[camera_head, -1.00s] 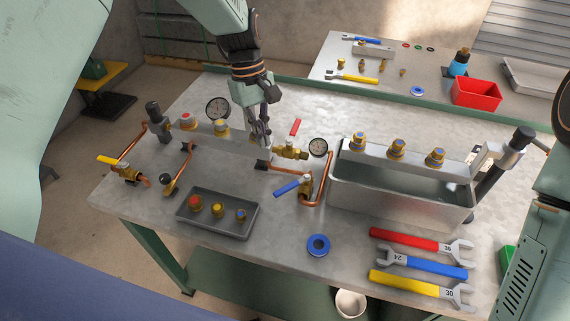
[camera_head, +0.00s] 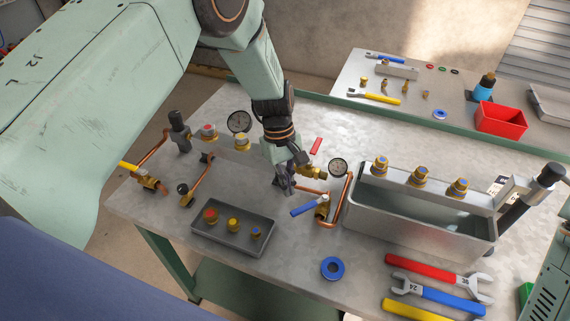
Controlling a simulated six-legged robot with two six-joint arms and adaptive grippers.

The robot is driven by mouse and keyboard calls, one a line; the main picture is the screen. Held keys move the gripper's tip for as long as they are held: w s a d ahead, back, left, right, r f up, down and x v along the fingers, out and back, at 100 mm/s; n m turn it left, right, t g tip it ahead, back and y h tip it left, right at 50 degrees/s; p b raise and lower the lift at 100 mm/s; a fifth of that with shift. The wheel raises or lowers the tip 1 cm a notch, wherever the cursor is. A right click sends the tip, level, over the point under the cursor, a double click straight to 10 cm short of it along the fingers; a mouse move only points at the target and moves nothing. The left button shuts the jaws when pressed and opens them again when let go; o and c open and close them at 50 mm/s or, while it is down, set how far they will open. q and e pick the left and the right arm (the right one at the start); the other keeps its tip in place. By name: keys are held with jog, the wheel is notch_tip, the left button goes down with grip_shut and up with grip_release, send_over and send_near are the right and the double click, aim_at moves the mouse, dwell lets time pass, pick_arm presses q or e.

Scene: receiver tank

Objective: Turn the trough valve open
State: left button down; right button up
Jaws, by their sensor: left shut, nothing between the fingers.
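A brass valve with a blue lever handle (camera_head: 310,206) sits on the copper pipe (camera_head: 343,208) beside the metal trough (camera_head: 418,226). The lever slants, its free end to the lower left. A second brass valve (camera_head: 314,171) with a red lever (camera_head: 316,146) stands behind it, partly hidden by my gripper. No label shows which one is the trough valve. My left gripper (camera_head: 287,190) points down, shut and empty, just above and left of the blue lever's free end. I cannot tell whether it touches it. My right gripper is out of view.
A yellow-lever valve (camera_head: 143,174) and a grey tray (camera_head: 229,237) of brass fittings are to the left. A blue ring (camera_head: 332,268) and wrenches, including a red one (camera_head: 430,268), lie in front. A red bin (camera_head: 501,119) is behind.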

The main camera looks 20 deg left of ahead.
aim_at(310, 205)
pick_arm(q)
jog(key=d, duration=0.1)
jog(key=s+d, duration=0.1)
jog(key=s+d+p, duration=0.1)
jog(key=shift+d+r, duration=0.2)
jog(key=shift+r, duration=0.05)
jog(key=shift+a, duration=0.25)
jog(key=shift+f, duration=0.1)
